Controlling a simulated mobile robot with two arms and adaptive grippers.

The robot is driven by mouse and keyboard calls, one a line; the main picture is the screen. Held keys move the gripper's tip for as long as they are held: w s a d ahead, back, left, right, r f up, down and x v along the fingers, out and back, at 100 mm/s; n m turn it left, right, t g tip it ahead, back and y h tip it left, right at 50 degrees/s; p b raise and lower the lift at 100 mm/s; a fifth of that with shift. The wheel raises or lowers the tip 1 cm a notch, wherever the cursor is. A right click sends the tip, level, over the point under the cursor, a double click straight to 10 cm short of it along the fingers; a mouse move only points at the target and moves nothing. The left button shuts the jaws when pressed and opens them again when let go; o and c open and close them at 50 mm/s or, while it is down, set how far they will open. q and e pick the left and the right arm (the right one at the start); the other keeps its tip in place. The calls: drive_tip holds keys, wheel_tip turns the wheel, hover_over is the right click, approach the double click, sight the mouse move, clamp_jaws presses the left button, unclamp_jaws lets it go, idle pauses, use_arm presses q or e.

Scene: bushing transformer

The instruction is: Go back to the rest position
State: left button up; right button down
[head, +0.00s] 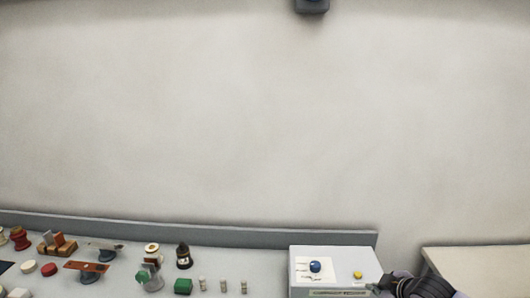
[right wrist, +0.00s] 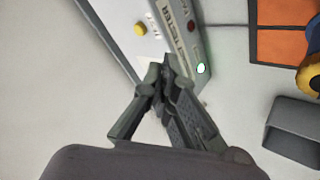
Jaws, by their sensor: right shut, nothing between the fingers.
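My right gripper (head: 378,288) is at the lower right of the head view, beside the front right corner of a white tester box (head: 335,285). In the right wrist view my right gripper (right wrist: 170,70) is shut and empty, with its fingertips close to the box's labelled front face (right wrist: 183,32). I cannot tell whether they touch it. The box has a blue knob (head: 315,266) and a yellow button (head: 357,275) on top; the yellow button also shows in the right wrist view (right wrist: 140,28). A red button (right wrist: 190,26) and a lit round lamp (right wrist: 201,68) are on its front. My left gripper is not in view.
A grey open holder (right wrist: 294,130) and an orange tray (right wrist: 283,45) lie near my right gripper. A pale table (head: 480,264) stands at the right.

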drive_tip(key=s+a+f+m+g+y, duration=0.1)
drive_tip(key=s+a+f, duration=0.3)
drive_tip(key=s+a, duration=0.45)
drive_tip(key=s+a+f+m+g+y, duration=0.15)
drive_tip(key=s+a+f, duration=0.25)
drive_tip(key=s+a, duration=0.45)
drive_tip(key=s+d+f+m+g+h, duration=0.1)
drive_tip(key=s+d+m+h, duration=0.2)
drive_tip(key=s, duration=0.7)
drive_tip(key=s+d+m+g, duration=0.2)
drive_tip(key=s+d+m, duration=0.15)
drive_tip(key=s, duration=0.65)
wheel_tip(320, 180, down, 34)
drive_tip(key=s+g+b, duration=0.2)
drive_tip(key=b, duration=0.6)
use_arm(q)
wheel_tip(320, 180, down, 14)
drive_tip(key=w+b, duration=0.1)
drive_tip(key=b, duration=0.5)
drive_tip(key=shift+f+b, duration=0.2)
drive_tip(key=shift+b, duration=0.1)
use_arm(e)
drive_tip(key=s+d+f, duration=0.2)
drive_tip(key=s+f, duration=0.6)
drive_tip(key=f, duration=0.3)
drive_tip(key=s+d+f, duration=0.2)
drive_tip(key=s+f, duration=0.6)
drive_tip(key=f, duration=0.4)
drive_tip(key=shift+s+n+g+h, duration=0.35)
drive_tip(key=shift+n, duration=0.05)
